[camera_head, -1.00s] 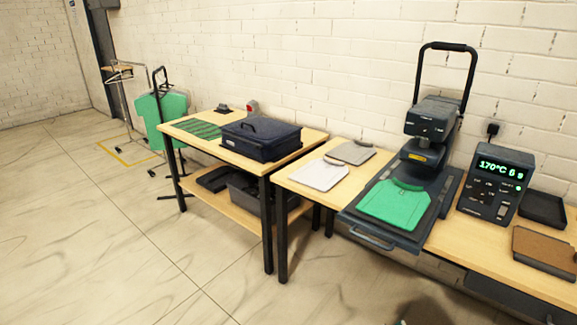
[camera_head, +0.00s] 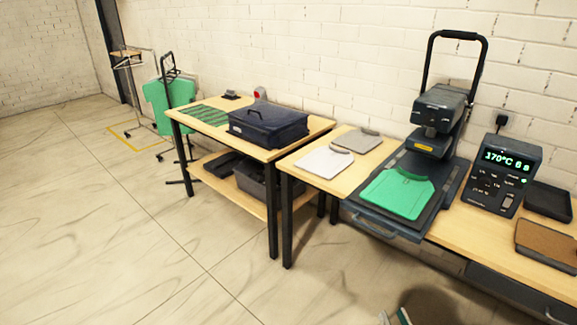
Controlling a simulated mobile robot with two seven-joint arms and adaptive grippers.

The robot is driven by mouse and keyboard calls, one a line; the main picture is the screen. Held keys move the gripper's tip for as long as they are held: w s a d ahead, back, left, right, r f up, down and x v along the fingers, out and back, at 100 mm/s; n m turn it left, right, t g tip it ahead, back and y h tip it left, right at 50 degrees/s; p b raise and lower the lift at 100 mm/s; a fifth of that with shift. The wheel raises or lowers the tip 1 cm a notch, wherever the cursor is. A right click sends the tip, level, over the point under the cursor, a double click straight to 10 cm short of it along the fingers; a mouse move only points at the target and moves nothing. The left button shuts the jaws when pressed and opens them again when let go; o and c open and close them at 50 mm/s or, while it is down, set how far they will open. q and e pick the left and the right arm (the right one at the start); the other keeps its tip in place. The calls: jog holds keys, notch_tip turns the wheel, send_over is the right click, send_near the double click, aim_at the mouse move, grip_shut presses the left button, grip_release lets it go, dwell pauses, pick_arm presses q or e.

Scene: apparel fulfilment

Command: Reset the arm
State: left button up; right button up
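A small part of my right gripper (camera_head: 395,317) shows at the bottom edge of the head view, right of centre. Most of it is cut off by the frame, so I cannot tell whether it is open or shut. It is over the floor, in front of and below the heat press table, apart from the things on it. My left gripper is not in view.
The heat press (camera_head: 437,108) is open, with a green shirt (camera_head: 398,192) flat on its lower plate. Light shirts (camera_head: 323,162) lie left of it, a control box (camera_head: 505,174) right. A navy case (camera_head: 268,127) sits on the left table. The floor (camera_head: 110,235) at left is clear.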

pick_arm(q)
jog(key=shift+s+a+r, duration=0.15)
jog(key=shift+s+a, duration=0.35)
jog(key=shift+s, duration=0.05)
pick_arm(e)
jog(key=s+f+n+g, duration=0.1)
jog(key=s+f+g, duration=0.2)
jog(key=f, duration=0.3)
jog(key=s+f+n+g+h, duration=0.1)
jog(key=s+f+g, duration=0.1)
jog(key=f, duration=0.4)
jog(key=s+f+n+g, duration=0.1)
jog(key=s+f+g, duration=0.2)
jog(key=s+f, duration=0.2)
notch_tip(320, 180, down, 2)
jog(key=shift+a+f+g, duration=0.1)
jog(key=shift+a+g, duration=0.2)
jog(key=shift+a, duration=0.05)
dwell(0.4)
